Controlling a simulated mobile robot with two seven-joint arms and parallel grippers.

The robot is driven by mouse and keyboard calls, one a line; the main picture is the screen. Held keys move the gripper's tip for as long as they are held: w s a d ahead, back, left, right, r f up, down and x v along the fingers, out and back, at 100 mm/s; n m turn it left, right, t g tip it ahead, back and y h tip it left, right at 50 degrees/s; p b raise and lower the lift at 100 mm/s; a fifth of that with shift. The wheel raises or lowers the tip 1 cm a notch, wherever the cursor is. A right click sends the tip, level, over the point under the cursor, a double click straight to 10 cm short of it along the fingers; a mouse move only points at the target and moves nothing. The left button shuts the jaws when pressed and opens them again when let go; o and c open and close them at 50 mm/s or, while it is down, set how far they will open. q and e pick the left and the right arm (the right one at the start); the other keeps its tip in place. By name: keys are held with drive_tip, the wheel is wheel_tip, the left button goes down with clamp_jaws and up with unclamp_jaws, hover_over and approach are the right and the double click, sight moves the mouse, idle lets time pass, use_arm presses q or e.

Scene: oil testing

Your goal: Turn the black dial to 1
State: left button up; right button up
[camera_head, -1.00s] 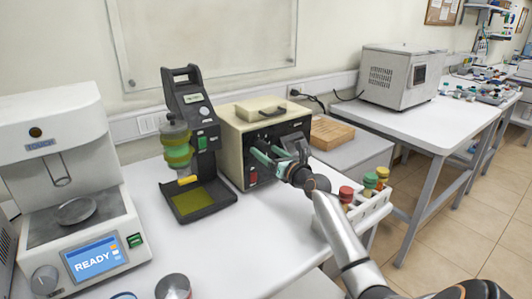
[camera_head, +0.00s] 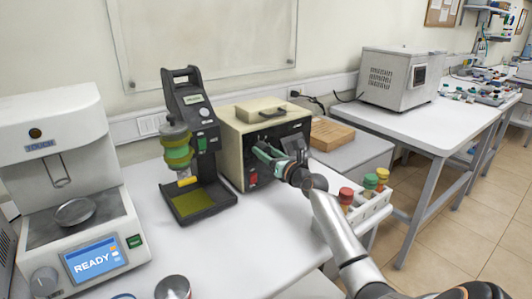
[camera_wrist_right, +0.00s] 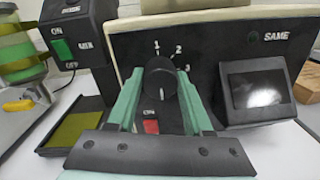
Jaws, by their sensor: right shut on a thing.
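The black dial (camera_wrist_right: 161,82) sits on the dark front panel of a beige box, with the white numbers 1, 2 and 3 around its upper and right side. A short white mark shows upright on the lower part of its face; I cannot tell which number the dial is set to. My right gripper (camera_head: 266,155) is at the box front. In the wrist view its green fingers (camera_wrist_right: 160,90) stand on both sides of the dial, shut on it. In the head view the gripper hides the dial. My left gripper is not in view.
The beige box (camera_head: 231,147) also has a red ON switch (camera_wrist_right: 151,127) under the dial and a small dark screen (camera_wrist_right: 257,91) to its right. A black mixer (camera_head: 200,130) stands left of it. A rack (camera_head: 373,206) with capped bottles stands near my right arm.

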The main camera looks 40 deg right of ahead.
clamp_jaws()
